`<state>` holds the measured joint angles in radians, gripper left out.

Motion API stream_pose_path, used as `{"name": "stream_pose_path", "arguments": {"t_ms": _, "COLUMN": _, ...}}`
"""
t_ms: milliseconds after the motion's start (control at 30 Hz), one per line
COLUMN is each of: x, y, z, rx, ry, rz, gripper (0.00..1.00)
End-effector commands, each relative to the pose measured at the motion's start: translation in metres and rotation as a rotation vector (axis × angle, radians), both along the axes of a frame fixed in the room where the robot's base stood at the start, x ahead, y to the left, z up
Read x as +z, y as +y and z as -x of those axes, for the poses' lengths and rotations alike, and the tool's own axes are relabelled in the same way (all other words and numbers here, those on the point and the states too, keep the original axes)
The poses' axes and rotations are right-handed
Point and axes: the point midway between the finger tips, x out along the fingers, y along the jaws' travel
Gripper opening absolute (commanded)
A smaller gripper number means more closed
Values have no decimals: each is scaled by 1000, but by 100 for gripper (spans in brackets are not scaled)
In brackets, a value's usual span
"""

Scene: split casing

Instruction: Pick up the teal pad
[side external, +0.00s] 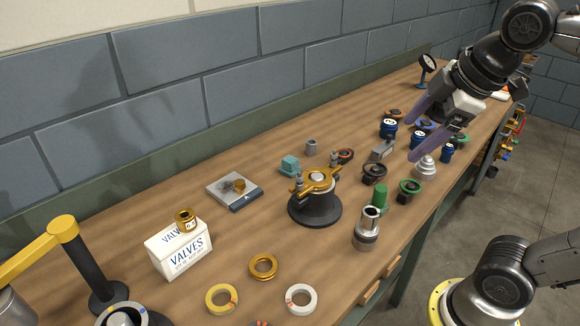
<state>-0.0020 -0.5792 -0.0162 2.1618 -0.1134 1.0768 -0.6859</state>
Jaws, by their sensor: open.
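A small teal block (289,166), the only teal thing I see, sits on the wooden bench near the back, left of a small grey cylinder. I take it as the teal pad. My gripper (427,139), with purple fingers, is open and points down over the far right part of the bench. It is well to the right of the teal block and apart from it. Nothing shows between its fingers.
A black round base with a gold clamp (316,184) stands just right of the teal block. A green cylinder (381,196), a silver fitting (367,230) and several dark and blue parts stand to the right. A white VALVES box (178,249) stands front left.

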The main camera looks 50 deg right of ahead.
Motion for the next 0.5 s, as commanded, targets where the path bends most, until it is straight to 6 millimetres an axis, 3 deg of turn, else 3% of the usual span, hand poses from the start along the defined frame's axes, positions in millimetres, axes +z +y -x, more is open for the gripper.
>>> {"name": "stream_pose_path", "arguments": {"t_ms": 100, "x": 28, "y": -8, "z": -40, "rx": 146, "ry": 46, "rz": 121, "gripper": 85}}
{"name": "stream_pose_path", "arguments": {"t_ms": 233, "x": 49, "y": -17, "z": -87, "rx": 300, "ry": 111, "rz": 246, "gripper": 85}}
{"name": "stream_pose_path", "arguments": {"t_ms": 367, "x": 59, "y": -25, "z": -136, "rx": 433, "ry": 180, "rz": 348, "gripper": 85}}
{"name": "stream_pose_path", "arguments": {"t_ms": 500, "x": 56, "y": -32, "z": -189, "rx": 559, "ry": 260, "rz": 436, "gripper": 85}}
